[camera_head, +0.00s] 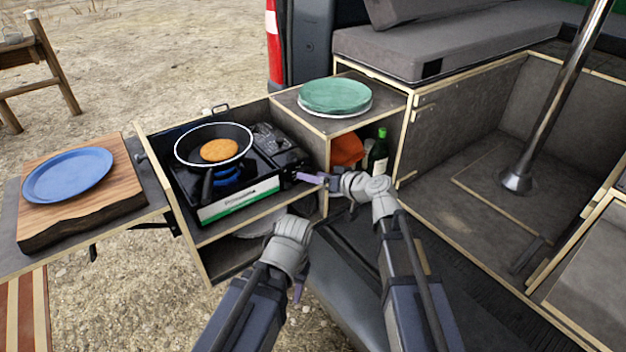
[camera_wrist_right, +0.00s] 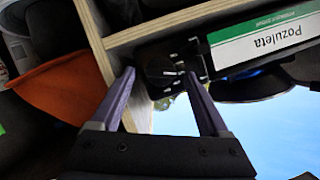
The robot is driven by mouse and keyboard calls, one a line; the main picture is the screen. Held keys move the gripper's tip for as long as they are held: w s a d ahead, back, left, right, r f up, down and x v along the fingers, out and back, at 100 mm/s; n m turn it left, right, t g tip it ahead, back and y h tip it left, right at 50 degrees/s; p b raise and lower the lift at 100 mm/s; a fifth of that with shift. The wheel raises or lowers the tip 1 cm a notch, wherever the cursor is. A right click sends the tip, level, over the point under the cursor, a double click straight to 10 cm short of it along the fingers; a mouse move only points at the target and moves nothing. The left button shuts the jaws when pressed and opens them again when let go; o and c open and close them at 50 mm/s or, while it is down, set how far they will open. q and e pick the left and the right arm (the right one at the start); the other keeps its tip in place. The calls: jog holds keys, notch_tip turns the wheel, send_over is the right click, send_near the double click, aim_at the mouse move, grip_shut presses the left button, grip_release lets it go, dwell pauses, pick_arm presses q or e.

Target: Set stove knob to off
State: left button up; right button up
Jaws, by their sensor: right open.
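The camp stove (camera_head: 237,206) sits in the pull-out box, with a green and white label on its front; the label also shows in the right wrist view (camera_wrist_right: 265,42). The black stove knob (camera_wrist_right: 168,72), with a pale mark, is at the end of the stove front beside the label. My right gripper (camera_head: 304,178) is at that corner. In the right wrist view its open fingers (camera_wrist_right: 160,76) stand either side of the knob; contact cannot be told. My left gripper (camera_head: 298,288) hangs low in front of the box, mostly hidden behind its wrist.
A frying pan (camera_head: 184,155) with a round orange-brown food (camera_head: 220,150) stands on the burner. A blue plate (camera_head: 67,176) lies on a wooden board (camera_head: 110,207) at left. A green plate (camera_head: 335,95), a bottle (camera_head: 378,155) and an orange cloth (camera_head: 346,150) are near my right gripper.

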jog(key=shift+w+a+f, duration=0.2)
jog(key=shift+w+a, duration=0.1)
jog(key=shift+a, duration=0.05)
grip_shut()
dwell(0.5)
